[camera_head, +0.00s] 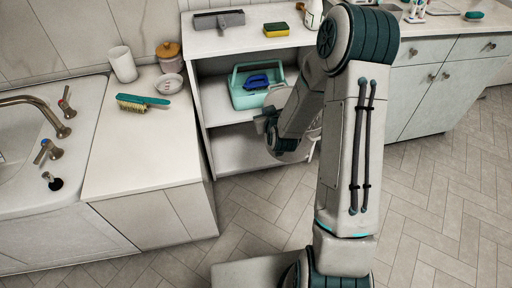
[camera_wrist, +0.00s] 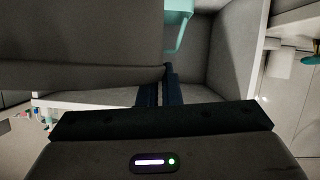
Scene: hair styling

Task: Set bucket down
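A plain grey bucket (camera_wrist: 75,40) fills the upper left of the wrist view, its rim end at my gripper's fingertips. The dark blue fingers of my gripper (camera_wrist: 162,80) are close together and appear shut on the bucket's rim. The bucket is held in front of the open shelf unit. What lies directly under it is hidden.
A teal caddy (camera_head: 245,98) with a blue item (camera_head: 256,82) stands on the middle shelf (camera_head: 215,105), behind my gripper. The lower shelf (camera_head: 235,150) looks bare where visible. A brush (camera_head: 143,102) lies on the left counter. A yellow sponge (camera_head: 276,30) lies on the unit's top.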

